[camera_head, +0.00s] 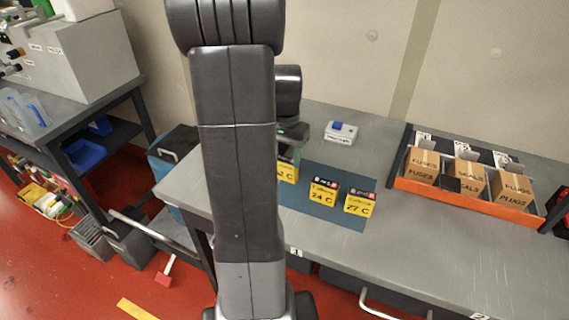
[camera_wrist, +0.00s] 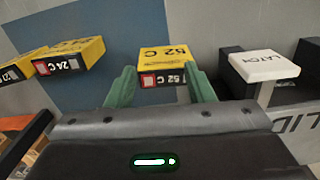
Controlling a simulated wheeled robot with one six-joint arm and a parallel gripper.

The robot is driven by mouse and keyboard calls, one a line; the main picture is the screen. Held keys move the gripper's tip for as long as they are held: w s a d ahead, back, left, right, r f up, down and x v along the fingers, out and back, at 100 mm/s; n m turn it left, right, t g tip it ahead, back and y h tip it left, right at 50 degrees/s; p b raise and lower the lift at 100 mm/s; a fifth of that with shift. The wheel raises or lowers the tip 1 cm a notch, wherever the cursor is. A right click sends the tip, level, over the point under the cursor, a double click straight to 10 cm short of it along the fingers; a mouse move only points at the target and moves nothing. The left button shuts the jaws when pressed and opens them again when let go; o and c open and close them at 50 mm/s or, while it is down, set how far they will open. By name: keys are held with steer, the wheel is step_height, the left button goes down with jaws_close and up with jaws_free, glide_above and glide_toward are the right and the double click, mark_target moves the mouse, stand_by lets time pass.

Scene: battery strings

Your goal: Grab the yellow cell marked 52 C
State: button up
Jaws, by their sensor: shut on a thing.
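The yellow cell marked 52 C (camera_wrist: 163,56) sits between the two green fingers of my gripper (camera_wrist: 162,85) in the wrist view. My gripper is shut on it. In the head view the cell (camera_head: 288,173) is partly hidden behind my arm, and only part of its label shows. It is at the left end of a row on the blue mat (camera_head: 330,211). I cannot tell whether it touches the mat. The yellow cell marked 24 C (camera_head: 323,193) and the one marked 27 C (camera_head: 359,203) stand to its right.
A device with a white block marked LATCH (camera_wrist: 264,66) is right of my gripper in the wrist view. An orange tray (camera_head: 470,202) with boxes of fuses, seals and plugs stands at the right. The grey bench (camera_head: 400,240) is clear in front of the mat.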

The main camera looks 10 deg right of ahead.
steer(key=shift+s+d+r, duration=0.3)
steer(key=shift+d+r, duration=0.2)
steer(key=shift+r, duration=0.15)
jaws_close()
steer(key=s+r, duration=0.2)
steer(key=r, duration=0.1)
steer(key=shift+s+r, duration=0.1)
steer(key=shift+s, duration=0.15)
steer(key=o, duration=1.5)
jaws_free()
steer(key=shift+a+p, duration=0.2)
steer(key=shift+p, duration=0.1)
steer(key=shift+r, duration=0.15)
